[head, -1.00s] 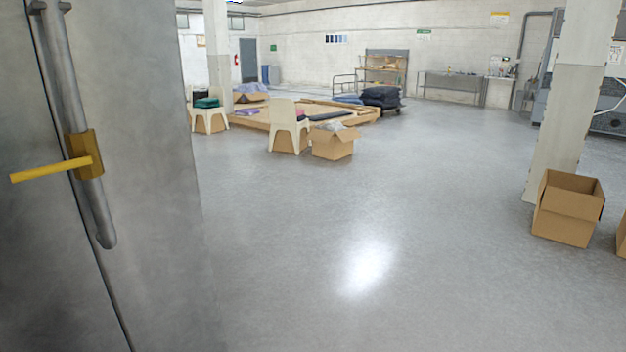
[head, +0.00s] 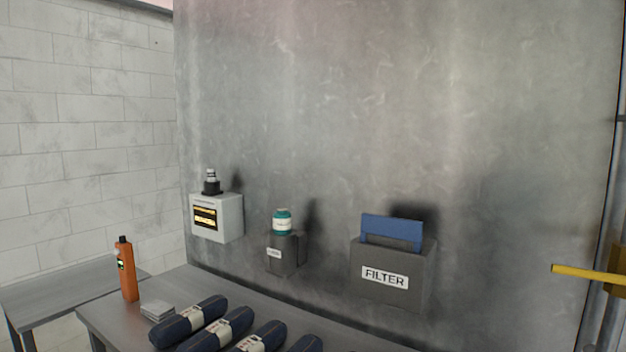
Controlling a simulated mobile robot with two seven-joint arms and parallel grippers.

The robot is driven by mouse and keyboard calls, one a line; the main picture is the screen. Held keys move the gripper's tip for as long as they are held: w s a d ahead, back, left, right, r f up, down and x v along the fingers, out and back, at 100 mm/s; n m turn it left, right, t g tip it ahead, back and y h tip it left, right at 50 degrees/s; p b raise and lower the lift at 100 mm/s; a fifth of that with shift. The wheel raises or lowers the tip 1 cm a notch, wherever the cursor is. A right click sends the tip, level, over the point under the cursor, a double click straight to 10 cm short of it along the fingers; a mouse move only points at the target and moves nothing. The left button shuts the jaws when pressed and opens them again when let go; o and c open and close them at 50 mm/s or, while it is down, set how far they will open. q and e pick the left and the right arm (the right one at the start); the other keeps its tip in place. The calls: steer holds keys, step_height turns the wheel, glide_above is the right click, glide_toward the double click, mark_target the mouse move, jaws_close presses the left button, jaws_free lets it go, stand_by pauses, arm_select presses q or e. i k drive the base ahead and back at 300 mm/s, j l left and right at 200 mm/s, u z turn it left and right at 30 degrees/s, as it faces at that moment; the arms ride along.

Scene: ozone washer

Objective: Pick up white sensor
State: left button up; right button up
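A white box (head: 217,218) with a yellow-and-black label is at the left end of the grey metal wall in the head view. A small black-and-grey piece (head: 211,183) sits upright on top of it. The white box is the only thing here that looks like a white sensor, but I cannot tell for sure that it is one. Neither of my grippers shows in the head view.
A teal jar (head: 282,222) sits in a small grey holder (head: 287,255). A blue panel (head: 391,232) stands in the FILTER box (head: 392,278). Below, an orange device (head: 126,270), grey squares (head: 158,311) and several dark blue rolls (head: 188,323) are on a metal table (head: 190,283).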

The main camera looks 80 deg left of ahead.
mark_target(211, 173)
steer(key=u, duration=3.1)
steer(key=i+j, duration=0.2)
steer(key=j, duration=0.3)
steer(key=i+j, duration=0.15)
steer(key=j, duration=0.35)
steer(key=i+j+z, duration=0.1)
steer(key=j, duration=0.4)
steer(key=i+j, duration=0.25)
steer(key=j, duration=0.25)
steer(key=i+j, duration=0.15)
steer(key=j, duration=0.4)
steer(key=i+j+z, duration=0.1)
steer(key=j, duration=0.4)
steer(key=i+j, duration=0.2)
steer(key=j, duration=0.35)
steer(key=i+j, duration=0.15)
steer(key=j, duration=0.35)
steer(key=z, duration=0.05)
